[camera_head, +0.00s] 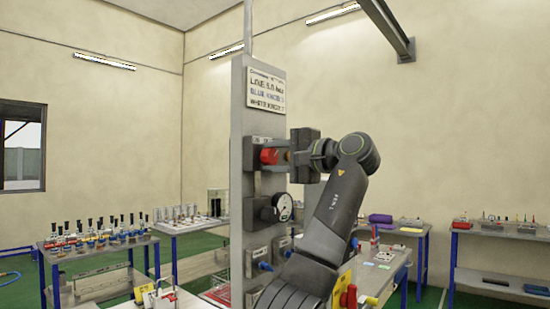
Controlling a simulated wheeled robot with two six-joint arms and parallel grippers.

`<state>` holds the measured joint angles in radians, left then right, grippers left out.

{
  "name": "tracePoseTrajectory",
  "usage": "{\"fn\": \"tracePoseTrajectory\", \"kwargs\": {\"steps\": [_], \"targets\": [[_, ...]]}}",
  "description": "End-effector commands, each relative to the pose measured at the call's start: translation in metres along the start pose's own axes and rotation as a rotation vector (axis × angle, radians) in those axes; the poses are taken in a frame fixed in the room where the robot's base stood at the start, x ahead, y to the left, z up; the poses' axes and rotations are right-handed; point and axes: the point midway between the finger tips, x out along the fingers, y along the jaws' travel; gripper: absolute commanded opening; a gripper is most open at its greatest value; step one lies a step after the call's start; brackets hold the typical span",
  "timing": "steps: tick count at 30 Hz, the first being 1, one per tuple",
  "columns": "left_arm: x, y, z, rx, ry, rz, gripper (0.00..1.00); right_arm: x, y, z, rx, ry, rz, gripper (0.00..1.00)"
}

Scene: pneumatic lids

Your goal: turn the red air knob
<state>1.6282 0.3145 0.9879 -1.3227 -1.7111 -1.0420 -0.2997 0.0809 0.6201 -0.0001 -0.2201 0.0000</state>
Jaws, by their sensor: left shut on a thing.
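The red air knob (269,156) sits on a dark fitting on the upper part of a grey upright panel (239,115), near the middle of the view. My left gripper (287,156) is at the knob's right side, shut on it; the fingertips are small and partly hidden, so the exact grip is hard to see. My left arm rises from the bottom of the view and bends left at the wrist. A round white gauge (284,207) is on the panel below the knob. My right gripper is not in view.
A sign (266,90) is fixed above the knob. Blue knobs (265,266) show lower on the panel. Tables with bottles and small parts stand behind at left (100,250) and right (500,232). A red and yellow part (349,296) is beside my arm at the bottom.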

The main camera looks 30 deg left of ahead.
Motion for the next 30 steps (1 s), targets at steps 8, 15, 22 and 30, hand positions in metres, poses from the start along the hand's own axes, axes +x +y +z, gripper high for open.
{"fn": "tracePoseTrajectory", "kwargs": {"steps": [8, 15, 22, 30], "targets": [[0.0, -0.001, 0.0, 0.001, 0.001, -0.001, 0.52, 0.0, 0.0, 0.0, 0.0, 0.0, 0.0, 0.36], [0.0, 0.0, 0.0, 0.0, 0.0, 0.0, 0.58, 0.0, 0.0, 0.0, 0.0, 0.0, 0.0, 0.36], [-0.012, 0.001, -0.001, -0.001, 0.004, 0.0, 0.58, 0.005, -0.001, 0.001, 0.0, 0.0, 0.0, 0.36], [-0.07, 0.003, -0.001, -0.001, 0.005, -0.001, 0.58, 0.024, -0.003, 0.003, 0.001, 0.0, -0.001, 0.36]]}}
